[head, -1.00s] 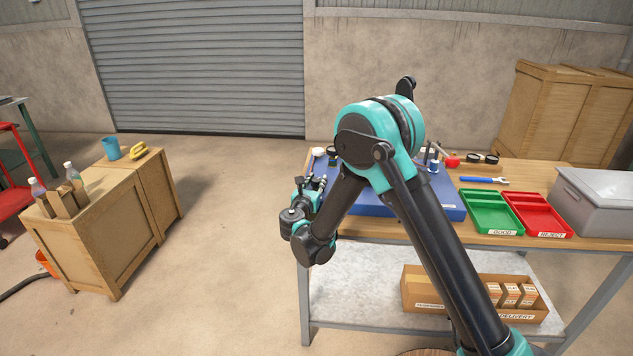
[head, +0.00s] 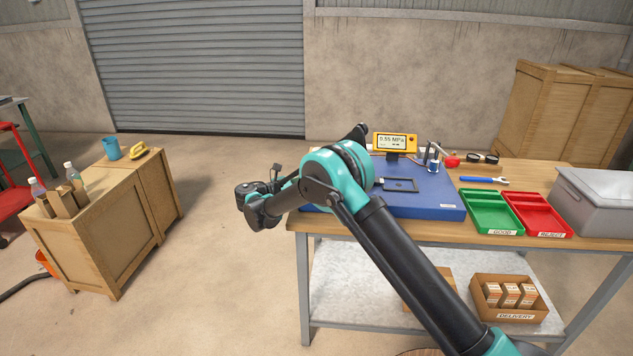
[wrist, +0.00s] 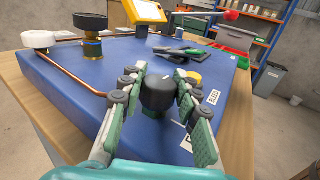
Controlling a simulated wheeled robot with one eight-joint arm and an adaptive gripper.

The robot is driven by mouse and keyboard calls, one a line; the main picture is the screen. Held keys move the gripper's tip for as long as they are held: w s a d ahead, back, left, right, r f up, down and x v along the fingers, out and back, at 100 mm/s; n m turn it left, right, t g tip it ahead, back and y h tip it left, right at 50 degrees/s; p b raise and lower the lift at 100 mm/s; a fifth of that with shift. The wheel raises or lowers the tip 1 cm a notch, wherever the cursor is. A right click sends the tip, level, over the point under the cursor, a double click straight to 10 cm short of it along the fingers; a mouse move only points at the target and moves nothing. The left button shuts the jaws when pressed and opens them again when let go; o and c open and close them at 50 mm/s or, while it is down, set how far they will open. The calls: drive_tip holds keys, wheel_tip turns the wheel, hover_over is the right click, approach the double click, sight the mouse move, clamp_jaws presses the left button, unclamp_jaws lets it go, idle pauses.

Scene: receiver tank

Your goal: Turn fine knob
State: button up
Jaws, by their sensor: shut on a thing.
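The fine knob (wrist: 157,92) is a round black knob at the front edge of the blue base, in the middle of the wrist view. My gripper (wrist: 157,88) is shut on it, with one finger at each side. Its lower part and the fitting under it are mostly hidden. In the head view my arm hides the knob and the gripper's fingertips. The yellow gauge (head: 395,143) stands behind on the blue base (head: 440,208) and reads about 5.55 MPa. It shows at the top of the wrist view (wrist: 145,12).
Green (head: 491,229) and red (head: 548,230) trays and a grey bin (head: 597,213) stand on the right of the bench.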

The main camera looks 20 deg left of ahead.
drive_tip(key=shift+m+g+h, duration=0.9)
drive_tip(key=shift+g, duration=0.2)
drive_tip(key=o, duration=1.2)
drive_tip(key=shift+r, duration=0.1)
wheel_tip(320, 180, up, 10)
drive_tip(key=shift+f, duration=0.1)
